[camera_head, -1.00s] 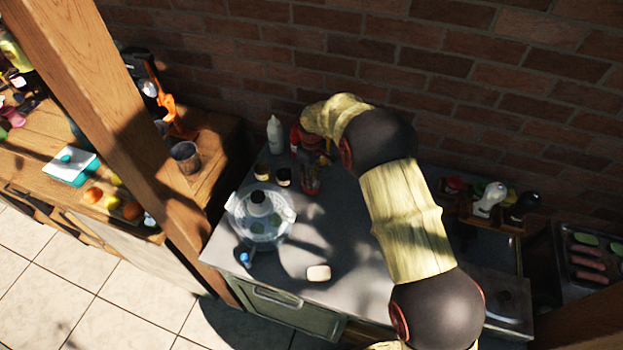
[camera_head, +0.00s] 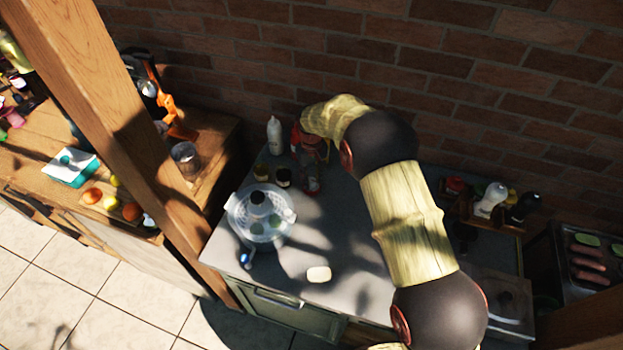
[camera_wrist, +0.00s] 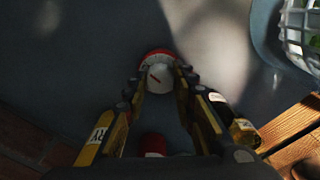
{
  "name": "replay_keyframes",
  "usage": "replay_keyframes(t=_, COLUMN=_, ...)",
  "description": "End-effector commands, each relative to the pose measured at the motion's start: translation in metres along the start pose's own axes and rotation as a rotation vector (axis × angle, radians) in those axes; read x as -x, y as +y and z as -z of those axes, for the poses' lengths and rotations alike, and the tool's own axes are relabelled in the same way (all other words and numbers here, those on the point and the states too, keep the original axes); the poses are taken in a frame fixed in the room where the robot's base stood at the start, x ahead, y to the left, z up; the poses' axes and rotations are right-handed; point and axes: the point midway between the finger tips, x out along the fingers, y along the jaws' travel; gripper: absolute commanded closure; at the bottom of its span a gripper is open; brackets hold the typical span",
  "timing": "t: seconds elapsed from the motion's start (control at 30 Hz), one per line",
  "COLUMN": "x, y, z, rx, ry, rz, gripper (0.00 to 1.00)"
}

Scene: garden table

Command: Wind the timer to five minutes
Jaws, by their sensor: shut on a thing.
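The timer (camera_wrist: 158,55) is a small round thing with a red rim and a white knob with a red mark. In the wrist view it stands at the upper middle, on the grey worktop. My gripper (camera_wrist: 160,79) has a fingertip on either side of the white knob and is shut on it. In the head view my gripper (camera_head: 310,183) is at the back left of the worktop, small and in shadow; I cannot make out the timer clearly there.
A clear bowl with a dark knob (camera_head: 262,222) stands left of my gripper. Two small jars (camera_head: 283,177) and a white bottle (camera_head: 274,135) are close by. A pale block (camera_head: 319,274) lies near the front edge. A brick wall (camera_head: 260,60) rises behind.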

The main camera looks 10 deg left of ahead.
Motion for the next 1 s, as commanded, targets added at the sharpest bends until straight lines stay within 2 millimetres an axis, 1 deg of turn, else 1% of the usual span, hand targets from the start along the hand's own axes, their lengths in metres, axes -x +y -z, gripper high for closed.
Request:
replay_keyframes(t=0.23, x=0.001, y=0.0, z=0.001, rx=0.001, ry=0.003, rz=0.0, gripper=0.99)
replay_keyframes(t=0.27, x=0.001, y=0.0, z=0.001, rx=0.001, ry=0.003, rz=0.0, gripper=0.72)
replay_keyframes(t=0.57, x=0.0, y=0.0, z=0.001, rx=0.001, ry=0.001, rz=0.0, gripper=0.55)
replay_keyframes(t=0.87, x=0.001, y=0.0, z=0.0, rx=0.001, ry=0.001, rz=0.0, gripper=0.54)
replay_keyframes(t=0.97, x=0.008, y=0.0, z=0.001, rx=0.001, ry=0.002, rz=0.0, gripper=0.54)
replay_keyframes(t=1.0, x=0.013, y=0.0, z=0.001, rx=0.001, ry=0.003, rz=0.0, gripper=0.54)
